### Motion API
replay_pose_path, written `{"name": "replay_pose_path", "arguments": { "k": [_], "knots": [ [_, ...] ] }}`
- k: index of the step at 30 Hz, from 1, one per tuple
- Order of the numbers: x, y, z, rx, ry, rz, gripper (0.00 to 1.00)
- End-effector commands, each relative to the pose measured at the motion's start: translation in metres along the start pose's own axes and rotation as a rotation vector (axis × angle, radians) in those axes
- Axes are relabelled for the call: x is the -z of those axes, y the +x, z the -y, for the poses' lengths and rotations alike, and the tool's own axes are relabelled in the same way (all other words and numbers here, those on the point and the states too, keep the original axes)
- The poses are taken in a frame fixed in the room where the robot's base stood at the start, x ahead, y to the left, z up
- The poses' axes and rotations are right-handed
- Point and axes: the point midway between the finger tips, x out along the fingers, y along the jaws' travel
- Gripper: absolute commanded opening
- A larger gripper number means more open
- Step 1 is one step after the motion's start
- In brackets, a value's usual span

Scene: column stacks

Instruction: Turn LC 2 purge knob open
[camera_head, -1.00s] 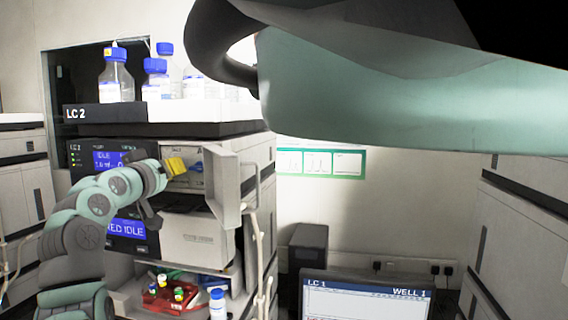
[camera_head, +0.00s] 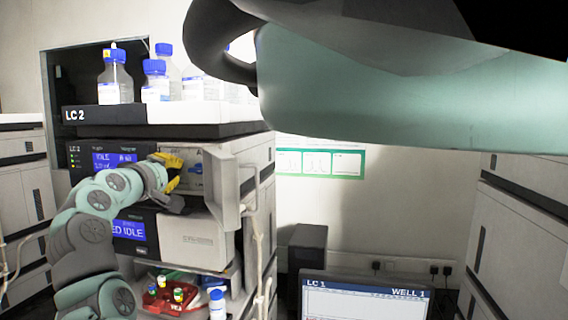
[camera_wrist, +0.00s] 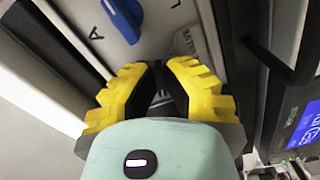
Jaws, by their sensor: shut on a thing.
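The LC 2 stack stands at the left in the head view, with its name on the dark front edge of the top tray (camera_head: 85,114). My gripper (camera_head: 172,175), with yellow fingers, is at the front of its upper module, right of the blue display. In the wrist view my gripper (camera_wrist: 160,78) is shut on a small dark thing between the fingertips, which I take to be the purge knob; the fingers hide most of it. Its turn position cannot be seen. A blue knob (camera_wrist: 124,18) on the pale panel, beside printed letters, is apart from the fingers.
An open pale door (camera_head: 222,185) stands just right of my gripper. Blue-capped bottles (camera_head: 115,80) stand on top of the stack. A red tray (camera_head: 160,300) with vials and a white bottle (camera_head: 217,305) sit below. A monitor (camera_head: 365,295) stands at lower right.

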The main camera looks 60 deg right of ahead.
Motion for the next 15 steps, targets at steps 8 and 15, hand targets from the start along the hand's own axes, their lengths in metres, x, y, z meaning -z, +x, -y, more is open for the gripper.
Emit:
{"name": "replay_pose_path", "arguments": {
  "k": [8, 15],
  "knots": [
    [0.0017, -0.0004, -0.0009, 0.001, -0.142, -0.003, 0.00],
    [0.0007, 0.0000, -0.0007, 0.000, -0.191, -0.001, 0.00]
  ]
}}
